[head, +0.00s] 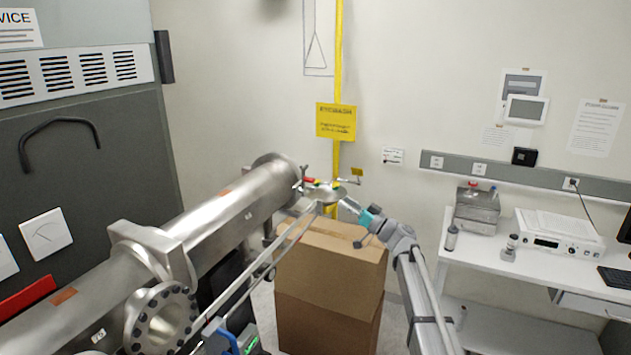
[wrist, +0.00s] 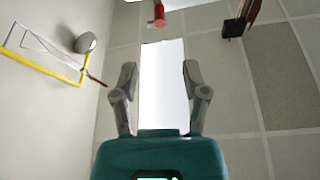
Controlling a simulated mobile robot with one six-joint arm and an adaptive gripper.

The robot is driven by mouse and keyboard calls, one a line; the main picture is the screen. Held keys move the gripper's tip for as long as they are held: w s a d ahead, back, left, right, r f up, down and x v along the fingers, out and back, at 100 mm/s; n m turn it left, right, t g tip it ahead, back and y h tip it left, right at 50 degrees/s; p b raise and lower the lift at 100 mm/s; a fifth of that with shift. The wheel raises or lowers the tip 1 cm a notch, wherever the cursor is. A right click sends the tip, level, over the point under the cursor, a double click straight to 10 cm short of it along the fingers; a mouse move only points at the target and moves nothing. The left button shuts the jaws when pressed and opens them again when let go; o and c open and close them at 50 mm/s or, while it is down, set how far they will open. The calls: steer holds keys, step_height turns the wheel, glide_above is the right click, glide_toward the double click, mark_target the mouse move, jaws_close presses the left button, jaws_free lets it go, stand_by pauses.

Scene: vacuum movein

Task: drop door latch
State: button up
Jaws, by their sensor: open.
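My gripper (head: 348,205) is at the far end of my arm in the head view, close to small fittings at the end of the steel chamber (head: 230,215). In the wrist view my gripper (wrist: 158,82) is open, with nothing between its two grey fingers but the view of a ceiling light behind. A small red-ended part (wrist: 159,14) is ahead of the fingertips at the top of the wrist view, apart from them. Small red and yellow pieces also show by the chamber end in the head view, too small to tell which is the door latch.
Stacked cardboard boxes (head: 329,270) stand below my arm. A yellow pipe with a yellow sign (head: 336,121) runs up the wall behind. A white bench (head: 535,272) with instruments is at right, a dark cabinet (head: 85,150) at left. The ceiling light (wrist: 163,70) shows between the fingers.

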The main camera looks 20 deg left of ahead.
mark_target(313, 181)
steer(key=p+x, duration=0.4)
steer(key=x, duration=0.8)
steer(key=shift+a, duration=0.25)
jaws_close()
